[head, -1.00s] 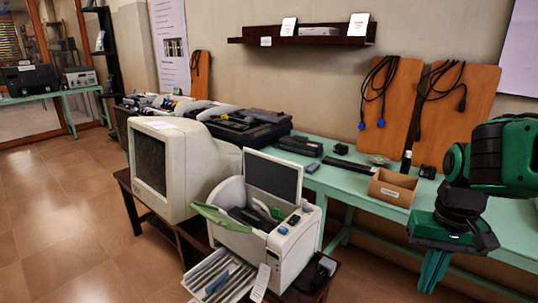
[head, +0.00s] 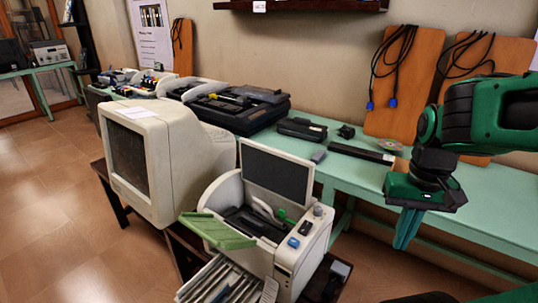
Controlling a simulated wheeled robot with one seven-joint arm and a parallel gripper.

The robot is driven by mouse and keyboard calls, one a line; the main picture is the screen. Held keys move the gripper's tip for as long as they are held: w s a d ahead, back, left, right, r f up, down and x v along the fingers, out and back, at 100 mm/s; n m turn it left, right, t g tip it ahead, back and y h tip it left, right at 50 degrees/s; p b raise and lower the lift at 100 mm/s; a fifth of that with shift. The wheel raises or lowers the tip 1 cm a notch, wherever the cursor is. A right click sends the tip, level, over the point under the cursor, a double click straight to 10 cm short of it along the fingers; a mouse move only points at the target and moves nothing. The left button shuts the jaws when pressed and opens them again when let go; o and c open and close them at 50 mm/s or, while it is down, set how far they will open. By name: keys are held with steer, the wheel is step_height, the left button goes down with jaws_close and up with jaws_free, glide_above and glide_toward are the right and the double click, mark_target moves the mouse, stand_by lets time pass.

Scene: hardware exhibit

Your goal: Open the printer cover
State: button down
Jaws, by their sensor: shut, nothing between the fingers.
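The white printer (head: 290,255) stands in the lower middle of the head view. A dark panel (head: 276,172) with a pale frame stands upright at its back. A green flap (head: 218,231) sticks out at its front left. Dark parts and a green piece show in the printer's open top. My gripper (head: 403,240) is at the right, fingers pointing down and shut with nothing between them. It is to the right of the printer and apart from it in the picture.
A bulky beige monitor (head: 180,150) stands close left of the printer. A teal table (head: 345,180) runs behind, with a dark bar (head: 361,152) and other devices on it. A slotted tray (head: 215,282) is in front of the printer. Tiled floor is clear at left.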

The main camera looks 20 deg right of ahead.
steer(key=w+a+r+n+t+h, duration=0.1)
steer(key=w+a+r+n+t, duration=0.15)
steer(key=w, duration=0.55)
steer(key=w+a+r+n+t+h, duration=0.1)
steer(key=w+a+r+n+h, duration=0.15)
steer(key=w, duration=0.55)
steer(key=w+a+r+n+t+y, duration=0.1)
steer(key=w+a+r+n+t, duration=0.1)
steer(key=w+a+n, duration=0.4)
steer(key=w+a+r+n+t+y, duration=0.1)
steer(key=w+a+r+t, duration=0.15)
steer(key=w+a, duration=0.65)
glide_toward(269, 160)
steer(key=x, duration=0.4)
steer(key=shift+w+f+g+h, duration=0.1)
steer(key=shift+w+g+h, duration=0.1)
steer(key=shift+g+h, duration=0.1)
